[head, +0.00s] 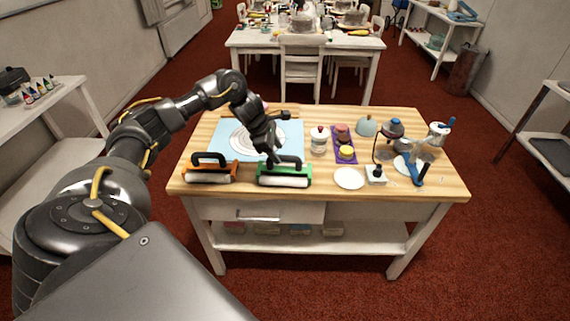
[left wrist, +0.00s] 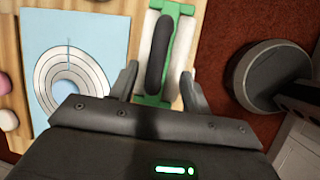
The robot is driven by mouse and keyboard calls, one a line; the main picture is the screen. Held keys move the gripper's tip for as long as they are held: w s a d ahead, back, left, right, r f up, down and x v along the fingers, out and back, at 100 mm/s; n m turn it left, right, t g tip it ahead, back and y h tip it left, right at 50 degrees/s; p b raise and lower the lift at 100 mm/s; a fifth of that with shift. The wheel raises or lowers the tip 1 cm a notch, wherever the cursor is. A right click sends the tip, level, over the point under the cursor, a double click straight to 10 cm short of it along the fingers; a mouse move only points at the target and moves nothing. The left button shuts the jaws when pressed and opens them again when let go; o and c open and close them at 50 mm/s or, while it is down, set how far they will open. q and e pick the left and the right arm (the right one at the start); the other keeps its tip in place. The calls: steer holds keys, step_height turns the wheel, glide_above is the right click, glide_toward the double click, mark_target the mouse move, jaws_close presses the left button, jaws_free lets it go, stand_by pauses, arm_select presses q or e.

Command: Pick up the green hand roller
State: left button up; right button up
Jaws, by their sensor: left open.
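The green hand roller (head: 285,178) lies near the front edge of the wooden table, with a white roll, a green frame and a black handle. In the left wrist view the green hand roller (left wrist: 183,55) shows ahead of the jaws, its dark handle lying lengthwise between the lines of the two fingers. My left gripper (head: 276,156) is above the roller's handle. In the left wrist view my left gripper (left wrist: 158,85) has its fingers spread apart, with nothing held between them. My right gripper is in neither view.
An orange roller (head: 210,177) lies to the left. Behind is a blue mat (head: 222,132) with a ringed disc. A white plate (head: 349,178), a jar (head: 319,140) and a blue-handled tool (head: 417,172) stand to the right. The table (head: 440,185) has some bare wood at its right end.

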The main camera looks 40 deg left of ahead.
mark_target(283, 156)
arm_select(q)
steer(key=shift+w+f, duration=0.1)
steer(key=shift+f, duration=0.2)
steer(key=shift+w+d+f+p, duration=0.25)
steer(key=shift+f+p, duration=0.1)
steer(key=shift+p, duration=0.15)
steer(key=x, duration=0.1)
steer(key=p+x, duration=0.1)
steer(key=x, duration=0.1)
steer(key=shift+w+f, duration=0.2)
steer(key=shift+w, duration=0.15)
steer(key=shift+d+f, duration=0.1)
steer(key=shift+f, duration=0.25)
steer(key=shift+c, duration=0.3)
steer(key=shift+w+r, duration=0.1)
jaws_close()
